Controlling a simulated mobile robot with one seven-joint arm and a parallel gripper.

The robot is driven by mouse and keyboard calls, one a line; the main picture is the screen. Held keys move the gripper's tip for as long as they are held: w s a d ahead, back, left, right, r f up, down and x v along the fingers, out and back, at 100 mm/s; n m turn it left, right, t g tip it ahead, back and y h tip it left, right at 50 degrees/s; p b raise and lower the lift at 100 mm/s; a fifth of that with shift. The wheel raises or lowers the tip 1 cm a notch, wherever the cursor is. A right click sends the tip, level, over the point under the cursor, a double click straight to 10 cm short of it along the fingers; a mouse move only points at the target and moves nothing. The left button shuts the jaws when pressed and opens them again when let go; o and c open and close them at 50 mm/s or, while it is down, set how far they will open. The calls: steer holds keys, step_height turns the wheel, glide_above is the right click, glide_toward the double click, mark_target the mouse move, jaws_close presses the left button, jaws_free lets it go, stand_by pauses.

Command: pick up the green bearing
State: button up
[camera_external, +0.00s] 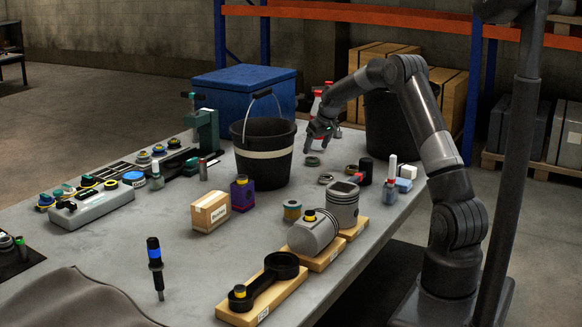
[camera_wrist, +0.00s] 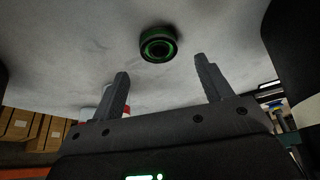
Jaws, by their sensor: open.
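The green bearing (camera_external: 312,161) is a small ring lying flat on the grey table, to the right of the black bucket. In the wrist view the bearing (camera_wrist: 145,44) shows as a dark ring with a green inner face, just beyond the fingertips and roughly between their lines. My gripper (camera_external: 315,146) hangs above the bearing in the outside view. In the wrist view its two fingers (camera_wrist: 161,66) are spread apart with nothing between them. The bearing appears apart from both fingers.
A black bucket (camera_external: 262,168) with a raised handle stands left of my gripper. A piston (camera_external: 342,208) stands nearer the front. A red-and-white bottle (camera_external: 329,96) stands behind the arm.

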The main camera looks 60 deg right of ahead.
mark_target(313, 159)
steer(key=x, duration=0.5)
steer(key=shift+s+a+f, duration=0.1)
steer(key=shift+s+a, duration=0.05)
steer(key=shift+s, duration=0.15)
steer(key=c, duration=1.2)
steer(key=shift+o, duration=0.2)
